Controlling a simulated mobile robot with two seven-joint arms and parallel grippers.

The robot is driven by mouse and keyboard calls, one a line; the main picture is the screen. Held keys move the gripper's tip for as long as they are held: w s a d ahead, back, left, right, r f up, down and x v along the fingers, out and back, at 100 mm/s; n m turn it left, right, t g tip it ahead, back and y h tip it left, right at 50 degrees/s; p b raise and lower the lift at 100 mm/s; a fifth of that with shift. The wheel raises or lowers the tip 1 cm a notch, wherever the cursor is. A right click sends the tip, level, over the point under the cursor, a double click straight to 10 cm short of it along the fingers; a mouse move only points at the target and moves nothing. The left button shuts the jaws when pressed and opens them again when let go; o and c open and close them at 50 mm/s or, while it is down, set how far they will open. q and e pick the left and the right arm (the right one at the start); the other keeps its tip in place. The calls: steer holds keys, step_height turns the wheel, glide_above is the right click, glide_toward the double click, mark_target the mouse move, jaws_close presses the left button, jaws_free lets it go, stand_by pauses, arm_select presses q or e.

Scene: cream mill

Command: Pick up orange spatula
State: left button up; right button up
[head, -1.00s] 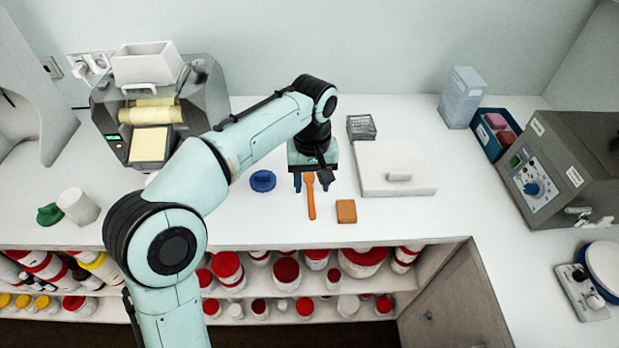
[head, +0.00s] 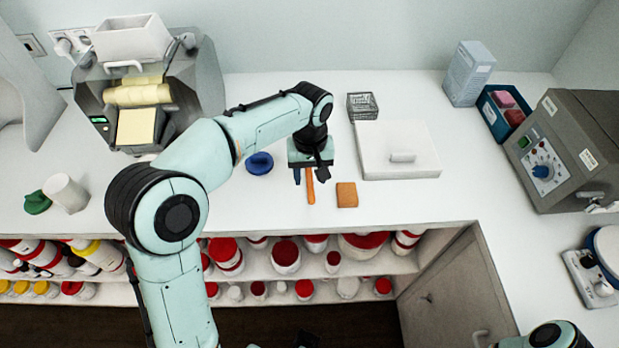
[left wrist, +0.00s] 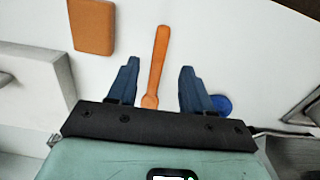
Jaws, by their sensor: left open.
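The orange spatula (head: 310,187) lies on the white worktop; in the head view its upper part is hidden by my left gripper (head: 311,177). In the left wrist view the spatula (left wrist: 158,62) runs between the two blue fingers of my left gripper (left wrist: 158,85), with clear gaps on both sides. The left gripper is open, points down and is empty. I cannot tell its exact height above the spatula. My right gripper cannot be made out; only a piece of my right arm shows at the bottom right of the head view.
A tan block (head: 347,195) lies just right of the spatula. A blue lid-like piece (head: 260,163) is to its left. A white slab (head: 398,165) stands further right, with a small wire basket (head: 362,106) behind it. The worktop's front edge is close, above shelves of jars.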

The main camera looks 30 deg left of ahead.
mark_target(311, 189)
arm_select(q)
step_height(311, 189, down, 4)
steer(key=shift+f, duration=0.25)
jaws_close()
steer(key=shift+r, duration=0.15)
